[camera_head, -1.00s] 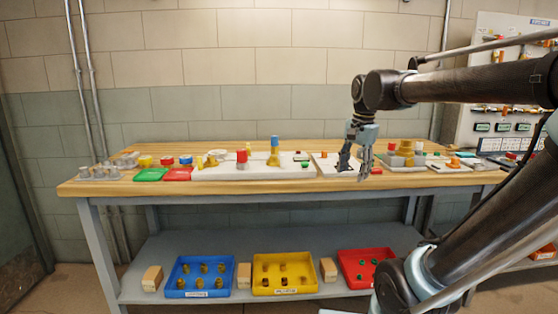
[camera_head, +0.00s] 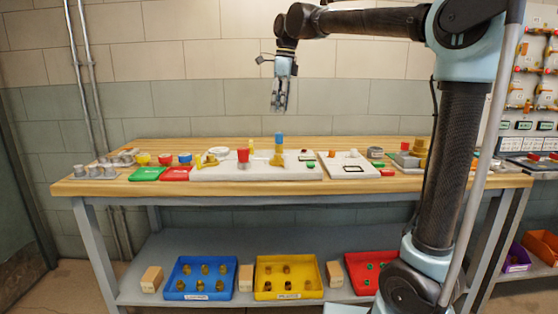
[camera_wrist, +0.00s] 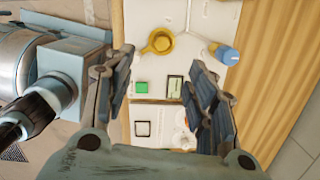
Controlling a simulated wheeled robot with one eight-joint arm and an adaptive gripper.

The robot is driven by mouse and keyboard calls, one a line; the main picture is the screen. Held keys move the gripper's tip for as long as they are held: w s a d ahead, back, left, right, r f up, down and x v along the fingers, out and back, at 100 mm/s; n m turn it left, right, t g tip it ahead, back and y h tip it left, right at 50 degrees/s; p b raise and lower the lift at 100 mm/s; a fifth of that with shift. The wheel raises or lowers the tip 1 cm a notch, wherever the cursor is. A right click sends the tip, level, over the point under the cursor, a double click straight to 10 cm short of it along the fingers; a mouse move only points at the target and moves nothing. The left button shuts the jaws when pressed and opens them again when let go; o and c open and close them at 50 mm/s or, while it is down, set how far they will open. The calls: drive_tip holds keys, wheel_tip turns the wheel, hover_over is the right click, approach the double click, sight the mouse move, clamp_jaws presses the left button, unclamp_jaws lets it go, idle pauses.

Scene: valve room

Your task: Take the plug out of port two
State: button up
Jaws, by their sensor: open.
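My gripper (camera_head: 279,102) hangs fingers down, open and empty, high above the back of the workbench. In the wrist view its two fingers (camera_wrist: 161,62) stand apart over the boards. Below is a long white board (camera_head: 225,173) with a brass-yellow fitting (camera_head: 277,160) under a blue top (camera_head: 279,139). The wrist view also shows a yellow round piece (camera_wrist: 160,42) and a blue cap (camera_wrist: 228,55). A red-topped piece (camera_head: 243,155) stands left of the fitting. I cannot read any port number or tell which piece is the plug in port two.
A second white board (camera_head: 347,173) with a black square outline lies to the right. Green (camera_head: 148,174) and red (camera_head: 177,174) trays and metal cups (camera_head: 95,170) are at the left. Blue (camera_head: 199,294), yellow (camera_head: 288,293) and red bins (camera_head: 358,288) sit on the lower shelf.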

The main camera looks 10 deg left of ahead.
sight(278, 155)
drive_tip(key=f, duration=1.7)
drive_tip(key=shift+w+a+f, duration=0.1)
drive_tip(key=shift+w+a, duration=0.2)
drive_tip(key=shift+a, duration=0.1)
drive_tip(key=shift+c, duration=0.2)
clamp_jaws()
